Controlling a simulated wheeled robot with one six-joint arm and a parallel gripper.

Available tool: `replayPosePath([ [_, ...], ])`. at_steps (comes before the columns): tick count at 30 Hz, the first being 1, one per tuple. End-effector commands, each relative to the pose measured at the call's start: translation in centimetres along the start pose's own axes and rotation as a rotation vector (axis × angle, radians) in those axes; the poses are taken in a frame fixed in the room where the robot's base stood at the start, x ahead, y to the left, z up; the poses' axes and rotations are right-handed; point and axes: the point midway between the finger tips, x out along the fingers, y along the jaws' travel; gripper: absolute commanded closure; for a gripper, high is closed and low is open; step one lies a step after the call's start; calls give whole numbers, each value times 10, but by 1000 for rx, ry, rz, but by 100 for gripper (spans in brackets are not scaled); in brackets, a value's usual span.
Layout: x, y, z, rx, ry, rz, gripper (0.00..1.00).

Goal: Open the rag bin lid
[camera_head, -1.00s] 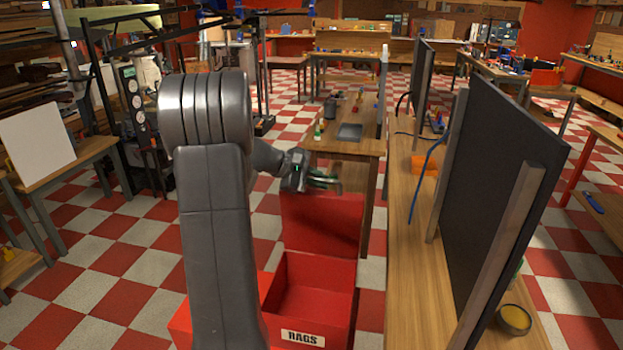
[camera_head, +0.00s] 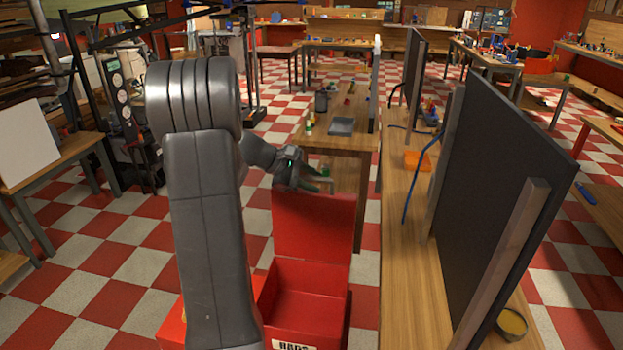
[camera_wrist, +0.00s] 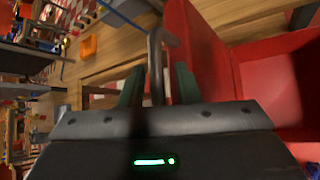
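The red rag bin (camera_head: 306,312) stands on the floor with its front label partly cut off at the bottom edge in the head view. Its red lid (camera_head: 313,228) is raised and stands roughly upright at the back, so the empty-looking inside shows. My gripper (camera_head: 318,182) is at the lid's top edge. In the wrist view, the grey bar handle (camera_wrist: 156,62) passes between the two dark green fingers of my gripper (camera_wrist: 158,85), with gaps visible on both sides. The lid (camera_wrist: 200,45) is right of the handle there.
A wooden workbench (camera_head: 343,143) with a grey tray (camera_head: 342,126) stands just behind the lid. A long wooden bench (camera_head: 402,265) with upright dark panels (camera_head: 500,200) runs along the right of the bin. Checkered floor is free to the left.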

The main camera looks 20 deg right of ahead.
Motion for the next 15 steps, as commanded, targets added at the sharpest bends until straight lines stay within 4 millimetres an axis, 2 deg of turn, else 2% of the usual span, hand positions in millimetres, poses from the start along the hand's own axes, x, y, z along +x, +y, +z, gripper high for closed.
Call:
replayPosePath([
  [11, -1, 2, 1, 3, 0, 4, 66],
  [15, -10, 2, 0, 4, 1, 6, 66],
])
